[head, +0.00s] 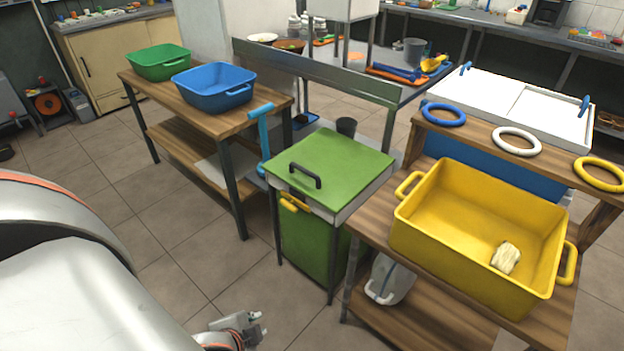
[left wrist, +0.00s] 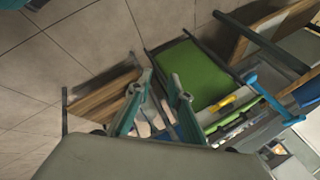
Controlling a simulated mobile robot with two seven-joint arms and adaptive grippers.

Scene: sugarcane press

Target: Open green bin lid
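The green bin lid (head: 338,165) lies flat and shut on the bin, with a dark handle (head: 305,174) on its top. The green bin body (head: 312,242) stands below it between two wooden tables, with a yellow handle (head: 294,201) at its upper front. The left wrist view shows the green body (left wrist: 192,75) and the yellow handle (left wrist: 226,103) beyond the fingers. My left gripper (head: 258,328) is low in front of the bin, apart from it. In the left wrist view its two fingers (left wrist: 160,98) are spread with nothing between them. My right gripper is out of view.
The left table (head: 262,115) holds a green tub (head: 159,62) and a blue tub (head: 214,87). A blue lever (head: 264,140) stands close to the bin's left. The right table (head: 362,222) holds a large yellow tub (head: 480,222). Tiled floor in front is free.

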